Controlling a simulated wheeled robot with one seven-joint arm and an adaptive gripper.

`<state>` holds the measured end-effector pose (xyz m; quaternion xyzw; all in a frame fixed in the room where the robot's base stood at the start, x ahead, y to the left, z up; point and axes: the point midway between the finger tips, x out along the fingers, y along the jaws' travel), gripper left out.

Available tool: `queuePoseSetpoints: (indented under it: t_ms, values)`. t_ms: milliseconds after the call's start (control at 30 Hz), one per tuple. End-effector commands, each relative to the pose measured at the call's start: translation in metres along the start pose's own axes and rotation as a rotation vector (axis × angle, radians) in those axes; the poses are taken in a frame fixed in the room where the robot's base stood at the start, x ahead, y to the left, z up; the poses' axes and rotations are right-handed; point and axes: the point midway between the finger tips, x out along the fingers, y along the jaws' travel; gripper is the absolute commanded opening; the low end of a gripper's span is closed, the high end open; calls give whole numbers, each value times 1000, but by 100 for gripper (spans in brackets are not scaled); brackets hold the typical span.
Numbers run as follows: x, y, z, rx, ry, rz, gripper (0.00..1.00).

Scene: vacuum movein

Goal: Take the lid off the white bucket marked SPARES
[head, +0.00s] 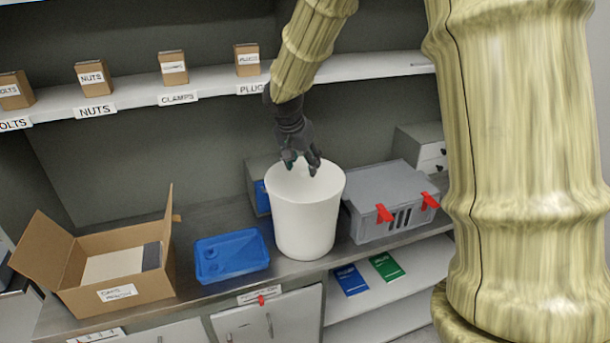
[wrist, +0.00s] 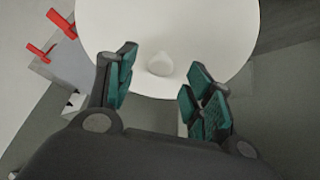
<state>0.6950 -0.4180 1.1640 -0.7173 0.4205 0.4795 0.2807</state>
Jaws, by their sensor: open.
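The white bucket (head: 305,228) stands upright on the grey worktop, and no SPARES marking shows on the side I see. In the wrist view its round white top, which looks like the lid (wrist: 165,25), fills the upper middle, with a small pale knob (wrist: 160,63) on it. My gripper (head: 301,166) points down over the bucket's top, open and empty. In the wrist view the green-padded fingers of my gripper (wrist: 160,78) are spread on either side of the knob, nearer the camera. I cannot tell whether they touch the lid.
A blue tray (head: 232,257) and an open cardboard box (head: 120,292) stand left of the bucket. A grey case (head: 385,205) with red latches stands close on its right. A shelf (head: 215,88) with small labelled boxes runs above and behind.

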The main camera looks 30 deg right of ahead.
Motion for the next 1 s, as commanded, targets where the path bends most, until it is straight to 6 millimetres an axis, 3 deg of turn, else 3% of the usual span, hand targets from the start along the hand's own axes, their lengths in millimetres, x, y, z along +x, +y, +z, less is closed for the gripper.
queuePoseSetpoints:
  t_ms: [233,567,667,867,1000]
  values:
    - [22,0,0,0,0,0,52]
    - [27,0,0,0,1,-2,52]
    - [27,0,0,0,1,-1,40]
    - [27,0,0,0,1,-1,3]
    - [27,0,0,0,1,-1,2]
